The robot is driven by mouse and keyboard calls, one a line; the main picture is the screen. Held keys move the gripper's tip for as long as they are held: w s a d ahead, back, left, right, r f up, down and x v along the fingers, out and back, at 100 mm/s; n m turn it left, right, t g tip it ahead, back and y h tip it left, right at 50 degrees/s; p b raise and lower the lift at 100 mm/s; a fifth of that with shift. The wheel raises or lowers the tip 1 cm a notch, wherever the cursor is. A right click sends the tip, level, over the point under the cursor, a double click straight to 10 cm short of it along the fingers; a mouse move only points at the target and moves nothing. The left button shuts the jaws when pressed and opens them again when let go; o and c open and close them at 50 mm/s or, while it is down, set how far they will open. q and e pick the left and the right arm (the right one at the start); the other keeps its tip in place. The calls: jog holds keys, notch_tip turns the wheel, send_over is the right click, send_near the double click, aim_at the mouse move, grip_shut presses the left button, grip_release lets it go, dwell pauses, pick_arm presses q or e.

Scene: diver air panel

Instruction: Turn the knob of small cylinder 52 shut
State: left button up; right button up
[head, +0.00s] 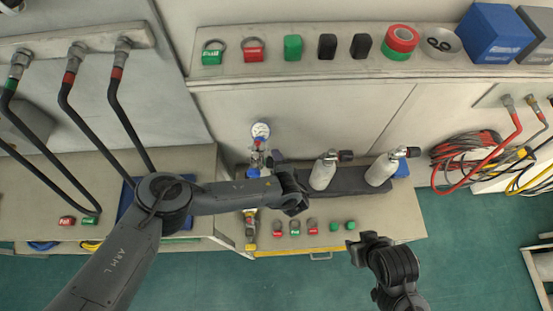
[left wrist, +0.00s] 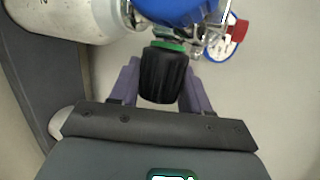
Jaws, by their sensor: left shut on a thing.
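My left gripper (left wrist: 160,78) has its two fingers on either side of a ribbed black knob (left wrist: 163,72) and is shut on it. Behind the knob are a green ring, a blue fitting (left wrist: 178,8) and a pale grey cylinder (left wrist: 65,18) at upper left. In the head view my left wrist hides most of this cylinder; a pressure gauge (head: 261,130) stands by it. Two more small cylinders, (head: 323,171) and (head: 382,169), with black knobs lie to the right. No cylinder number is readable. My right gripper (head: 364,241) hangs over the bench's front edge; its jaw opening is unclear.
Red and green tags (head: 295,228) lie along the bench front. The shelf (head: 225,74) above holds tags, red tape (head: 402,39), a bowl and boxes (head: 492,32). Black hoses (head: 85,132) hang at left; coiled hoses (head: 463,155) hang at right.

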pick_arm(q)
jog(key=shift+d+r+m+g+p, duration=0.1)
jog(key=shift+r+m+g+p, duration=0.1)
jog(key=shift+g+p, duration=0.4)
jog(key=shift+r+m+g+p, duration=0.1)
jog(key=shift+m+g+p, duration=0.15)
jog(key=shift+g, duration=0.55)
jog(key=shift+w+f, duration=0.1)
jog(key=o, duration=1)
jog(key=shift+f, duration=0.1)
jog(key=p+v, duration=0.2)
jog(key=v, duration=0.9)
jog(key=shift+w, duration=0.1)
